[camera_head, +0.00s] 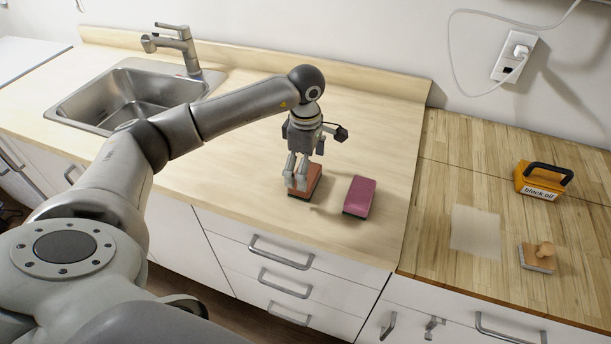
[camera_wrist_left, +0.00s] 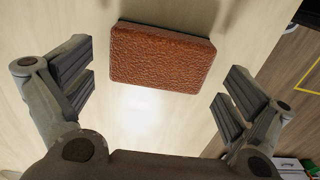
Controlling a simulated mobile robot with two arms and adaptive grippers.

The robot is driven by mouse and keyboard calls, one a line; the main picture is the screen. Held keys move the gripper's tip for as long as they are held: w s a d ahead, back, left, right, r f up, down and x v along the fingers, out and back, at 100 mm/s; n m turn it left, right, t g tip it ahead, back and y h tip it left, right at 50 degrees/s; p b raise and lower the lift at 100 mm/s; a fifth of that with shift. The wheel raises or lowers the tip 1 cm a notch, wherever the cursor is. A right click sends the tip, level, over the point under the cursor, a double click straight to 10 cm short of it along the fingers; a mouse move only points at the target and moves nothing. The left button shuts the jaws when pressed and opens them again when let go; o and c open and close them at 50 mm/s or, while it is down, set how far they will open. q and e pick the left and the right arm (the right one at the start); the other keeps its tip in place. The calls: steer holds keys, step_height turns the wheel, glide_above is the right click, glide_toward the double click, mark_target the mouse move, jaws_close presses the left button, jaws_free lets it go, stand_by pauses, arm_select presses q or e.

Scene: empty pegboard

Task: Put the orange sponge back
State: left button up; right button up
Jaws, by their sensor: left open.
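The orange sponge (camera_head: 306,181) lies on the light wood counter near its front edge, partly hidden behind my left gripper in the head view. My left gripper (camera_head: 297,180) points down just above it. In the left wrist view the orange sponge (camera_wrist_left: 162,58) shows whole, between and beyond the open fingers of my left gripper (camera_wrist_left: 160,92), which do not touch it. A magenta sponge (camera_head: 359,196) lies on the counter a little to the right of the orange one. My right gripper is not in view.
A sink (camera_head: 128,96) with a faucet (camera_head: 178,50) is at the left. The counter behind the sponges is clear.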

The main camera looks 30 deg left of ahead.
arm_select(q)
step_height(320, 180, up, 9)
steer(key=b, duration=0.2)
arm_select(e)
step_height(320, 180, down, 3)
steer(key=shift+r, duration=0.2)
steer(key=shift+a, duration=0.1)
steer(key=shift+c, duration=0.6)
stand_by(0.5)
